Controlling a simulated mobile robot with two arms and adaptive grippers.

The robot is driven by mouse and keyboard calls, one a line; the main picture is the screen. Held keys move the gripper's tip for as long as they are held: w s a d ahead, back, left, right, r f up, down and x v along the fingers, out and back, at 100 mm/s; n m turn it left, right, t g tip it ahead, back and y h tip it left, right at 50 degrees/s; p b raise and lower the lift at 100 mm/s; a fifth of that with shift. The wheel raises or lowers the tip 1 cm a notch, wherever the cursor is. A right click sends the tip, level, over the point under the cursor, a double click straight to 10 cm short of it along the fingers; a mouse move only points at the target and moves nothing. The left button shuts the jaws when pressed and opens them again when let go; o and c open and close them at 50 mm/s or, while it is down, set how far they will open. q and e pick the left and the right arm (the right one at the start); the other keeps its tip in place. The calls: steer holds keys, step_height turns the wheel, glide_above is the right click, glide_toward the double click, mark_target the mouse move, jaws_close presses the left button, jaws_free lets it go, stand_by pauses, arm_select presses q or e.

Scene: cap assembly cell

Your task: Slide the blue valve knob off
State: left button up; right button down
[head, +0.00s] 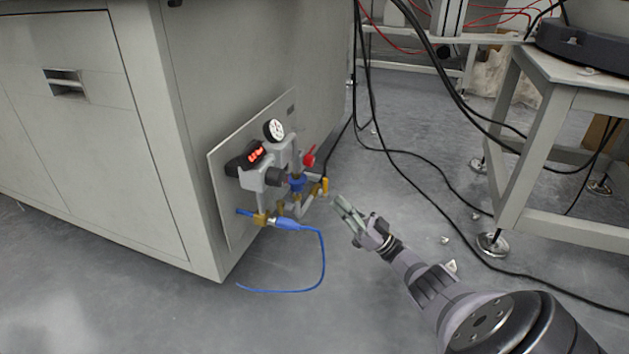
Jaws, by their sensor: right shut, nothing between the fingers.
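Two blue parts show on the valve assembly on the cabinet's side panel. One is a short blue part (297,183) in the middle of the fittings, between the grey body and the brass pieces. The other is a longer blue sleeve (289,223) lower down, in line with brass fittings and a blue hose. I cannot tell for sure which one is the valve knob. My right gripper (341,207) is shut and empty, to the right of the fittings and apart from both blue parts. My left gripper is not in view.
The panel (225,190) also carries a gauge (274,130), a red-lit display (256,155), a red handle (309,157) and a yellow handle (325,186). A blue hose (323,262) loops to the floor. Black cables and a table (560,98) are at right.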

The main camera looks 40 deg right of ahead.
mark_target(305, 181)
steer(key=x, duration=0.9)
steer(key=shift+w+a+r, duration=0.15)
steer(key=shift+w, duration=0.15)
steer(key=shift+f, duration=1.35)
steer(key=shift+s+f, duration=0.1)
steer(key=v, duration=0.2)
steer(key=shift+s+f, duration=0.2)
steer(key=shift+f, duration=0.05)
steer(key=s+d, duration=0.6)
steer(key=s, duration=0.6)
steer(key=shift+d+f, duration=0.4)
steer(key=shift+s, duration=0.1)
